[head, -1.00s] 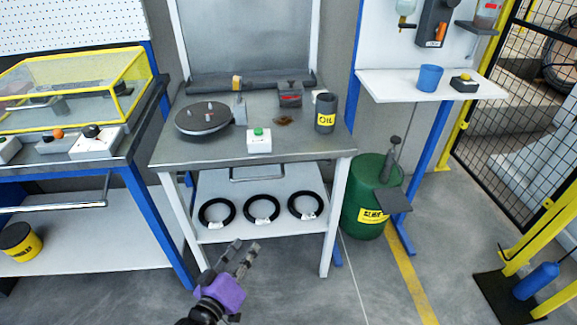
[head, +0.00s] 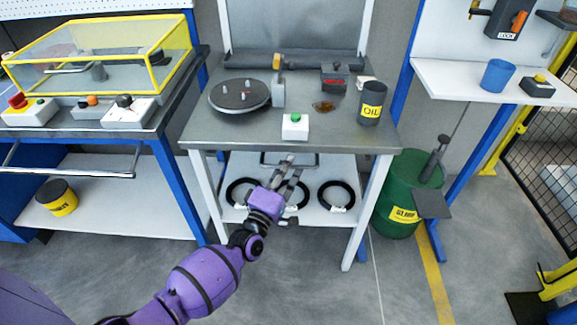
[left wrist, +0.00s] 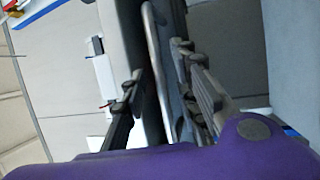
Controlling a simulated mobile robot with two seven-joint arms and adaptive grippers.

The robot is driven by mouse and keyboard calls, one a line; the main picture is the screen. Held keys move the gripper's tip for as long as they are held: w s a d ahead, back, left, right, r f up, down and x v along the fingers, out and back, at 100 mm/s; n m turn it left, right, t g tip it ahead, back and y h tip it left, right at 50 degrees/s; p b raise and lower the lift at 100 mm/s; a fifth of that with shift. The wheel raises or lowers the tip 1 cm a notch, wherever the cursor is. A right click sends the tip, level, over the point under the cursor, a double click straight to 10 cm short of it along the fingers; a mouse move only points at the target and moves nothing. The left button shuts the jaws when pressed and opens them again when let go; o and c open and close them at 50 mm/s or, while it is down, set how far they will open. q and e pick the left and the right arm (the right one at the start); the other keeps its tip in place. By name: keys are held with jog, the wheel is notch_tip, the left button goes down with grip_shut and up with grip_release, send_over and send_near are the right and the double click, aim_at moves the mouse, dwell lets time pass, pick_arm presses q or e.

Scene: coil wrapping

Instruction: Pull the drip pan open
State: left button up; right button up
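The drip pan's metal handle (head: 290,164) shows under the front edge of the steel workbench top (head: 225,136); the pan itself is mostly hidden beneath the top. My left gripper (head: 291,176), on a purple arm, is just in front of and below the handle. In the left wrist view, the gripper (left wrist: 160,95) is open, and the handle bar (left wrist: 153,45) runs in the gap between its two dark fingers. I cannot tell whether a finger touches the bar. My right gripper is in neither view.
Several black rings, including one at the right (head: 336,196), lie on the lower shelf behind my gripper. The bench top carries a round turntable (head: 240,95), a green-button box (head: 295,127) and an oil can (head: 371,103). A green drum (head: 403,190) stands right. The floor in front is clear.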

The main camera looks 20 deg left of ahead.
pick_arm(q)
jog(key=shift+w, duration=0.25)
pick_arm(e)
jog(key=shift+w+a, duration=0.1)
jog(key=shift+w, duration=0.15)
pick_arm(q)
jog(key=shift+c, duration=0.3)
